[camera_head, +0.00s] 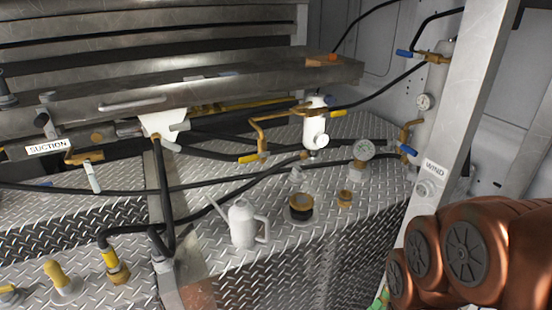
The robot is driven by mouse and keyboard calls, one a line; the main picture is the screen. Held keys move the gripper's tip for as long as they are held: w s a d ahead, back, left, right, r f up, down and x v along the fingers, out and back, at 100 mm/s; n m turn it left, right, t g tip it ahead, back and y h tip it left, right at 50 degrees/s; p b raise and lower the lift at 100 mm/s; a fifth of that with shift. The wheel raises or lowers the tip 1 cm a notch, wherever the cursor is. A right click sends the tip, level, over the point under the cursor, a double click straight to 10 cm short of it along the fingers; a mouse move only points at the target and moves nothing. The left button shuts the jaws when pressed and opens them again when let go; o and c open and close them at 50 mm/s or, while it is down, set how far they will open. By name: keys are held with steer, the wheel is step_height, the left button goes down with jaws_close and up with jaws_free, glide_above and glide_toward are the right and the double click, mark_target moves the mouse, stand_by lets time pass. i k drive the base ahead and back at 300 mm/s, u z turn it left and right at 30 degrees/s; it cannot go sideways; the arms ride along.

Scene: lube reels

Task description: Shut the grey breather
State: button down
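A small grey fitting (297,178) stands on the diamond-plate tank top, behind a dark round cap with a brass top (301,206). It looks like the grey breather, but it is too small to tell for certain or to see whether it is open or shut. My copper-coloured arm links fill the lower right corner. My gripper is not in view, so its opening and what it may hold cannot be seen.
A white oil can (242,224) stands left of the cap. Black hoses (220,182) cross behind. A metal post (462,90) rises beside my arm. Yellow-topped fittings (57,274) stand lower left.

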mark_target(297, 171)
steer(key=u, duration=0.65)
steer(key=i, duration=0.8)
steer(key=u, duration=0.75)
